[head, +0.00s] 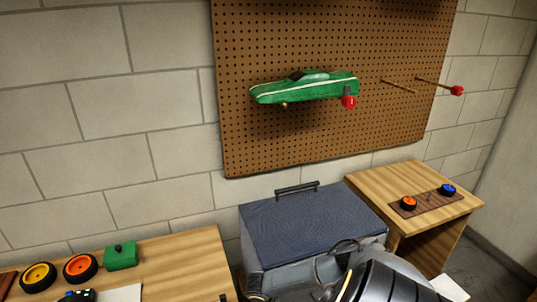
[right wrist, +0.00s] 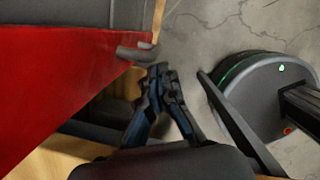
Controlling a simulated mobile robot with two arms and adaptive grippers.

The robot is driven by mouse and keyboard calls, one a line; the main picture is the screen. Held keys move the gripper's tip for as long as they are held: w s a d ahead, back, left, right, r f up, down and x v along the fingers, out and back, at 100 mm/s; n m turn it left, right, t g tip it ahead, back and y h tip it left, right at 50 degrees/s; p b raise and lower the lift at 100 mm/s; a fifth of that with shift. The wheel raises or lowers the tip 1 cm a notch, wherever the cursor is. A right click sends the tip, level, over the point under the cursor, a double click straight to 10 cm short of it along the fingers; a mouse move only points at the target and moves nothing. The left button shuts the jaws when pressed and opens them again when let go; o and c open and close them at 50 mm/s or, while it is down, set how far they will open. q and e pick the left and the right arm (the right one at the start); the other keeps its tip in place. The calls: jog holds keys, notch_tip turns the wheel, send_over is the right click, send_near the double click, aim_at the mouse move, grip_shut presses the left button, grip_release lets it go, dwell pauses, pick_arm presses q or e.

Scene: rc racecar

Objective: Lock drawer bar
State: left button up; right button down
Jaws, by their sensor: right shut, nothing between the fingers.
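The tool chest (head: 300,225) has a blue-grey textured top with a dark handle and stands below the pegboard; its front is mostly hidden by my arm. In the right wrist view a red panel (right wrist: 60,90) fills the left side, with a short grey bar (right wrist: 135,53) at its right edge. I cannot tell whether this is the drawer bar or how it is fixed. My right gripper (right wrist: 162,75) is shut and empty, its fingertips just below and right of the grey bar. I cannot tell whether they touch. I cannot make out my left gripper.
A wooden bench (head: 185,265) with wheels and a green block (head: 121,256) is at left. A wooden stand (head: 420,190) is right of the chest. A green car body (head: 305,88) hangs on the pegboard (head: 300,150). Concrete floor (right wrist: 225,30) shows between the panel and my base.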

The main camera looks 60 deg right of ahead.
jog(key=shift+s+d, duration=0.1)
jog(key=shift+d, duration=0.05)
dwell(0.3)
jog(key=p+v, duration=1)
jog(key=shift+p, duration=0.4)
jog(key=shift+s+f, duration=0.1)
jog(key=shift+s, duration=0.05)
dwell(0.5)
